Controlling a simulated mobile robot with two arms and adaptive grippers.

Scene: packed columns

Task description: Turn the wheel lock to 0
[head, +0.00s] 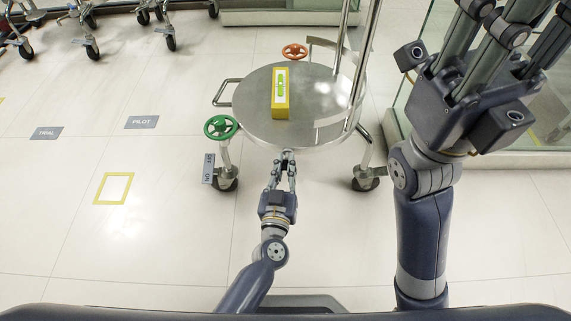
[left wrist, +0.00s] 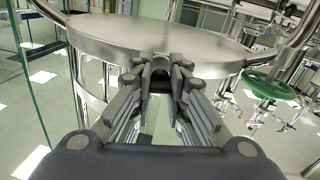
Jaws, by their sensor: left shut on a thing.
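A round steel cart (head: 250,117) stands ahead on casters. A green handwheel (head: 221,127) sits at its front left, and it also shows at the right in the left wrist view (left wrist: 270,85). A small grey plate (head: 208,168) with marks too small to read surely hangs below it. An orange handwheel (head: 294,51) is at the back. My left gripper (head: 289,157) is shut on a part at the cart's front rim, to the right of the green wheel and apart from it. My right gripper (head: 513,20) is raised at the upper right, its fingertips partly cut off.
A yellow box (head: 281,103) with a green-marked face stands on the cart top. Steel posts (head: 357,70) rise from its right side. A glass case (head: 433,45) stands at the right, partly behind my right arm.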

